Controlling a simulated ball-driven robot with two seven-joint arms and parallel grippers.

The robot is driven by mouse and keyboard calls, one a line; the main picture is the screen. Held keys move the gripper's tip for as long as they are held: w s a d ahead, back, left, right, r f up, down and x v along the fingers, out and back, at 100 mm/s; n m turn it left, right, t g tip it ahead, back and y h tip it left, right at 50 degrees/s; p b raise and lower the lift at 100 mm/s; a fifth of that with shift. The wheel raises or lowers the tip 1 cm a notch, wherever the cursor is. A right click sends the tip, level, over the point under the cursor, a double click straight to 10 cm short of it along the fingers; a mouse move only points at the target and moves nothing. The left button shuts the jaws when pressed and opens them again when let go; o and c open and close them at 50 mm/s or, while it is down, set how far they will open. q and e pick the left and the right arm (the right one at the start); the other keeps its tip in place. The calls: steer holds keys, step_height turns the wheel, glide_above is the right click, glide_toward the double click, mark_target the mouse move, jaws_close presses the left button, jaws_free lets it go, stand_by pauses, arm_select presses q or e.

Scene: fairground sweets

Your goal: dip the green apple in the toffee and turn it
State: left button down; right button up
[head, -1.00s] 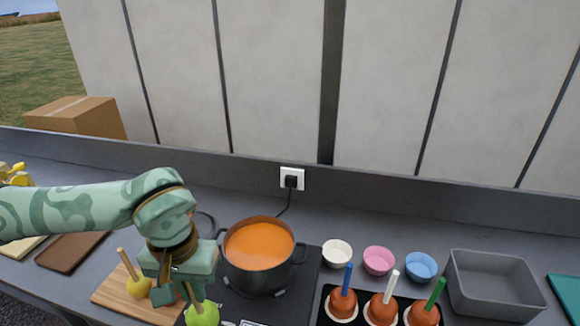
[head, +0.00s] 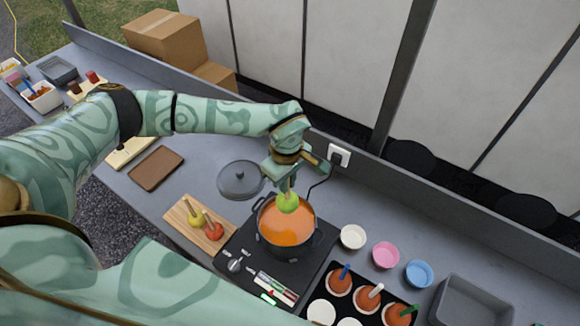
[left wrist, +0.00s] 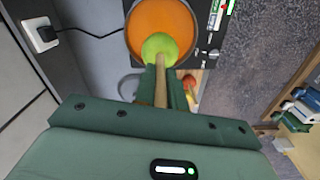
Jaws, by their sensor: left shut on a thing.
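My left gripper (head: 290,184) is shut on the wooden stick (left wrist: 161,86) of the green apple (head: 288,202), which hangs stick up. The apple (left wrist: 160,47) is at the pot's far side in the head view, over the orange toffee (head: 284,228). The skin that shows is plain green; I cannot tell whether its underside touches the toffee. The dark pot (head: 287,250) stands on a black hob (head: 232,246). My right gripper is not in view.
White, pink (head: 386,255) and blue bowls stand to the right.

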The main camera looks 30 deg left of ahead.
mark_target(287, 197)
arm_select(q)
steer(key=shift+s+f+b, duration=0.1)
steer(key=shift+f+b, duration=0.25)
steer(key=shift+f, duration=0.2)
step_height(287, 197, down, 5)
steer(key=b, duration=0.3)
steer(key=shift+r+b, duration=0.15)
steer(key=shift+b, duration=0.25)
step_height(287, 197, down, 10)
steer(key=b, duration=0.7)
steer(key=shift+r, duration=0.15)
steer(key=shift+a, duration=0.1)
